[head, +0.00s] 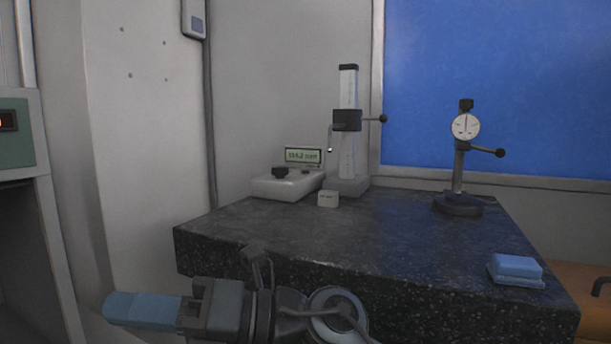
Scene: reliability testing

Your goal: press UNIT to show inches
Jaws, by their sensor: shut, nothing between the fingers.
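A light grey height gauge unit (290,187) stands at the back of the dark granite table. Its small display (303,157) shows a number ending in "mm"; the digits are too small to read for certain. A dark round knob (280,171) sits on top of the unit, and a small dark spot (306,172) lies below the display. No UNIT label is legible. My gripper (118,307), with light blue fingers, is shut and empty at the lower left. It points left, in front of the table and well away from the unit.
The gauge column (348,100) rises right of the display, with a small pale block (328,199) before it. A dial indicator stand (458,205) and a blue box (515,268) are on the right of the granite table (400,240). The table's middle is clear.

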